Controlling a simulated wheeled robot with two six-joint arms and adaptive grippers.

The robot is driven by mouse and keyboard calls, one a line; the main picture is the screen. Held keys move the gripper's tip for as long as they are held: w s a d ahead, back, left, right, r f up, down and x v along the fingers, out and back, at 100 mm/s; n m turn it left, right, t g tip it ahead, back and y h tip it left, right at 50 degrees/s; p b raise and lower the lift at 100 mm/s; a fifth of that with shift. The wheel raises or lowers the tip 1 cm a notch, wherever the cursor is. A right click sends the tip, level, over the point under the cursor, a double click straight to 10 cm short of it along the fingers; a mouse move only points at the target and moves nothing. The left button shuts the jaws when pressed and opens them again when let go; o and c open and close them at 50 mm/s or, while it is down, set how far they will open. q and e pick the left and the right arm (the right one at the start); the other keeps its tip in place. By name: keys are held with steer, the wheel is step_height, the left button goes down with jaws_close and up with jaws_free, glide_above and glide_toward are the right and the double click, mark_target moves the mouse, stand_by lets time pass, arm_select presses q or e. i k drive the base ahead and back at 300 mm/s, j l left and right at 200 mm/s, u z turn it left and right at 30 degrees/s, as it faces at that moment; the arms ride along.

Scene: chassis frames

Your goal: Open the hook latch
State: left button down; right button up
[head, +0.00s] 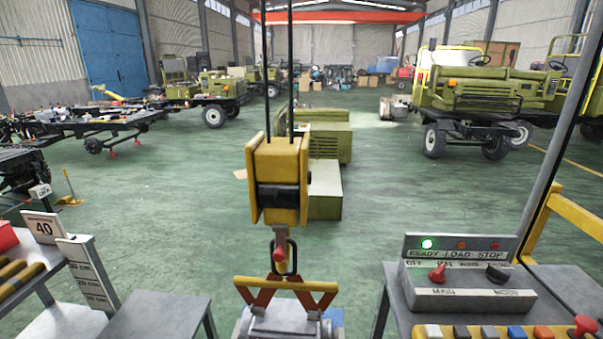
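A yellow hook block (262,178) hangs on two dark cables in the centre of the head view. Below it hangs a grey metal hook (280,235) with a small red part (280,254) at its mouth, which looks like the latch. A dark oblong ring (293,262) passes through the hook area and joins a yellow and orange lifting clamp (286,286) below. Whether the latch is open or shut is too small to tell. Neither of my grippers shows in this view.
A control box (468,285) with a lit green lamp, a red lever and a black knob stands at right on a grey table. Green floor (400,190) lies open behind; vehicles stand further back.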

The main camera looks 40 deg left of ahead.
mark_target(278, 255)
steer(key=u, duration=1.45)
